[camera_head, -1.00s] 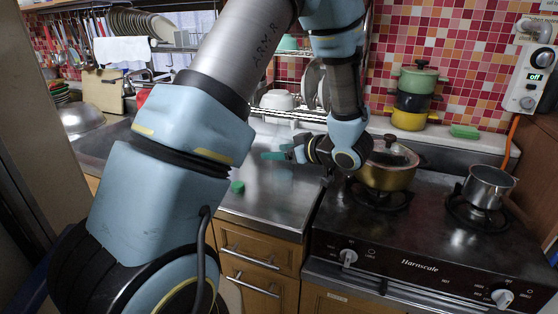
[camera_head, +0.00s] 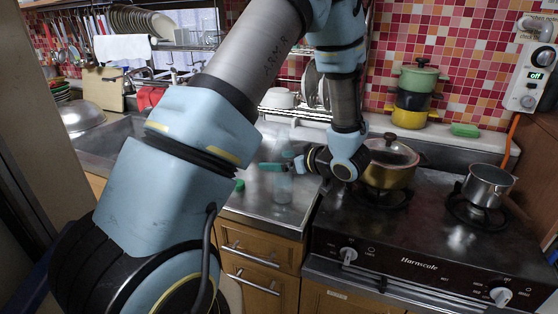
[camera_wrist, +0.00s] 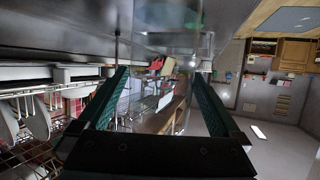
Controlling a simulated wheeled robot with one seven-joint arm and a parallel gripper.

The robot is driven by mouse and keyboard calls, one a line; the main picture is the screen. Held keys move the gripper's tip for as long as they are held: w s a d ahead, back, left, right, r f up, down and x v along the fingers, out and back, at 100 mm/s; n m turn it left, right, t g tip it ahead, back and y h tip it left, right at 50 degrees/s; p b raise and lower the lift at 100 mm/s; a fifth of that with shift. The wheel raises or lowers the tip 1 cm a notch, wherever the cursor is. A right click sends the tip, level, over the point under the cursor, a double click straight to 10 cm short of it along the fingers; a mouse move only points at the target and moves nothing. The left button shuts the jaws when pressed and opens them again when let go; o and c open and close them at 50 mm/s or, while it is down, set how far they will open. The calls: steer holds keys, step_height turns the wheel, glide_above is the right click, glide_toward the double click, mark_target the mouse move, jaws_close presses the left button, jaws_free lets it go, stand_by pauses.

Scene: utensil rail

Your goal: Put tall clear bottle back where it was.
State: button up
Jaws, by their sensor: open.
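The tall clear bottle (camera_head: 282,187) appears upright on the steel counter (camera_head: 262,208), left of the stove. My gripper (camera_head: 281,167) is at the bottle's upper part, its green fingers level with it. In the wrist view the two green fingers (camera_wrist: 160,78) are spread apart. A see-through shape, seemingly the bottle (camera_wrist: 178,42), shows near and beyond the fingertips. Its outline is faint, so I cannot tell whether a finger touches it.
A small green object (camera_head: 239,185) sits on the counter, partly behind my arm. A gold lidded pot (camera_head: 388,172) stands on the stove close right of my gripper, with a steel saucepan (camera_head: 488,184) farther right. The front counter is mostly clear.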

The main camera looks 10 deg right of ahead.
steer(key=shift+r, duration=0.1)
steer(key=shift+s+d+r, duration=0.1)
steer(key=shift+d, duration=0.05)
steer(key=b+v, duration=0.2)
steer(key=v, duration=0.9)
steer(key=shift+s+r, duration=0.15)
steer(key=shift+s, duration=0.1)
steer(key=shift+s+d, duration=0.1)
steer(key=shift+d, duration=0.15)
